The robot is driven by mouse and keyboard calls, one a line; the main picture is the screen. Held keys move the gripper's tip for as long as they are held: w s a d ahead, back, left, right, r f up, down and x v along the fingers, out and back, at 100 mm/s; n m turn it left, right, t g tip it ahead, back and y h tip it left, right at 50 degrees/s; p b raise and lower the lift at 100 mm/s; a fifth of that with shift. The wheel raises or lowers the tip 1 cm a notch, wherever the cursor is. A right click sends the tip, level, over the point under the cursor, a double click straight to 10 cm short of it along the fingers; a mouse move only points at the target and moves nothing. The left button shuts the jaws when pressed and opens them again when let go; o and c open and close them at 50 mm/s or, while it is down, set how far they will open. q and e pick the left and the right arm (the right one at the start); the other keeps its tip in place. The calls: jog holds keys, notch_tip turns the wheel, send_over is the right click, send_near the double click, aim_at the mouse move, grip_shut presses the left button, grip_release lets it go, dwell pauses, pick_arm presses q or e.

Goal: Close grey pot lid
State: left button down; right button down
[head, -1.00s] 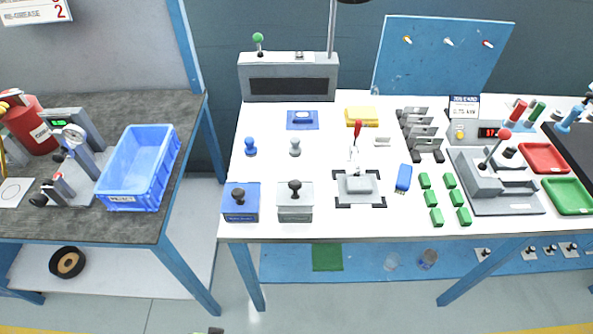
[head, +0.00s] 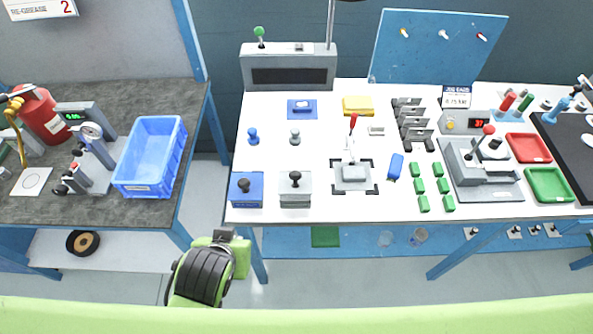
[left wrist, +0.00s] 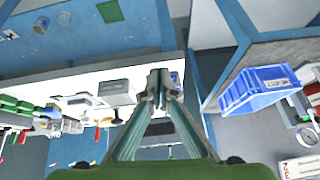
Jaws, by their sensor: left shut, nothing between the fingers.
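The grey pot (head: 295,193) is a square grey box near the front edge of the white bench, with a black knob on top. I cannot tell whether its lid sits fully down. The blue pot (head: 246,192) with a similar black knob stands just left of it. My left gripper shows in the left wrist view (left wrist: 160,82), shut and empty. A pale box beside its fingertips appears to be the grey pot (left wrist: 117,92), apart from them. In the head view my left arm is in front of the bench, lower left of the pots; its fingertips cannot be made out. My right gripper is out of view.
A blue crate (head: 150,158) stands on the dark side table to the left, across a gap. Behind the pots are small blue (head: 253,136) and grey (head: 295,137) knobbed pieces. A grey fixture with a red-tipped lever (head: 352,172) stands right of the grey pot.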

pick_arm(q)
jog(key=w+d+r+t, duration=0.6)
jog(key=w+d+r, duration=0.4)
jog(key=d+r, duration=0.3)
jog(key=p, duration=0.3)
send_over(297, 189)
jog(key=w, duration=0.1)
jog(key=shift+n, duration=0.3)
notch_tip(297, 189, down, 6)
jog(key=shift+w+a+r, duration=0.1)
jog(key=shift+r, duration=0.05)
jog(key=f, duration=0.3)
jog(key=shift+s+f, duration=0.2)
jog(key=shift+s, duration=0.2)
jog(key=shift+s+f+p, duration=0.2)
jog(key=shift+f+p, duration=0.1)
jog(key=shift+f, duration=0.15)
